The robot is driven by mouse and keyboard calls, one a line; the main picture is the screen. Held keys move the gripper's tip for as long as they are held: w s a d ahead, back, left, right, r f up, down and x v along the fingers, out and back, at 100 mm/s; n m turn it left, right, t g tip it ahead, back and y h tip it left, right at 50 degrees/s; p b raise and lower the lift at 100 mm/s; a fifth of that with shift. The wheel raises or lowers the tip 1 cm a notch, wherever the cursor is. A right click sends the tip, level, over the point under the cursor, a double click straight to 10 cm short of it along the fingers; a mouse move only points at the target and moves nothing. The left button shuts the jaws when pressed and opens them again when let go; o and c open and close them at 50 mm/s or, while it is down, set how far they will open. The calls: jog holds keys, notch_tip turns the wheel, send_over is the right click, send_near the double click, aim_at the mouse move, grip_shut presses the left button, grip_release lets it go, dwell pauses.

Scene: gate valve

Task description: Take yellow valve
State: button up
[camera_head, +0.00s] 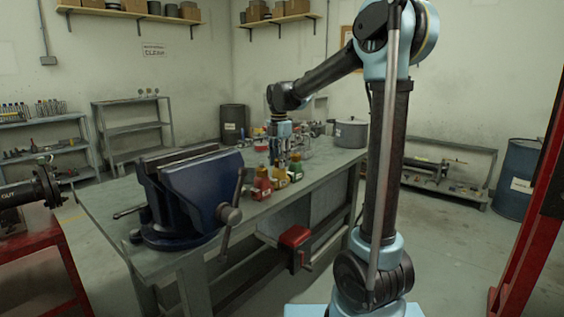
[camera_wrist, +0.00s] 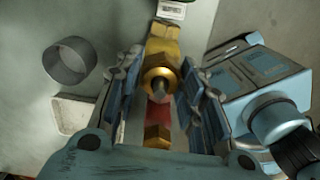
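The yellow valve (camera_head: 281,174) stands on the workbench (camera_head: 325,172) in a row between a red valve (camera_head: 262,183) and a further yellow-green one (camera_head: 296,167). My gripper (camera_head: 281,155) points down just over this row. In the wrist view my gripper (camera_wrist: 160,95) has its two fingers apart, one on each side of the yellow valve (camera_wrist: 163,45) and its brass stem. Narrow gaps seem to show beside the stem; firm contact cannot be seen. A red part and a brass hex nut (camera_wrist: 157,137) lie nearer the palm.
A large blue vise (camera_head: 190,195) stands on the bench's near end. A grey pot (camera_head: 351,133) stands at the far end. In the wrist view a grey ring (camera_wrist: 68,62) and a pale square piece (camera_wrist: 72,114) lie left of the fingers. Bare bench shows around them.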

jog(key=c, duration=0.5)
jog(key=shift+o, duration=0.2)
jog(key=shift+r, duration=0.5)
dwell(0.4)
jog(key=shift+r, duration=0.2)
jog(key=shift+r, duration=3.5)
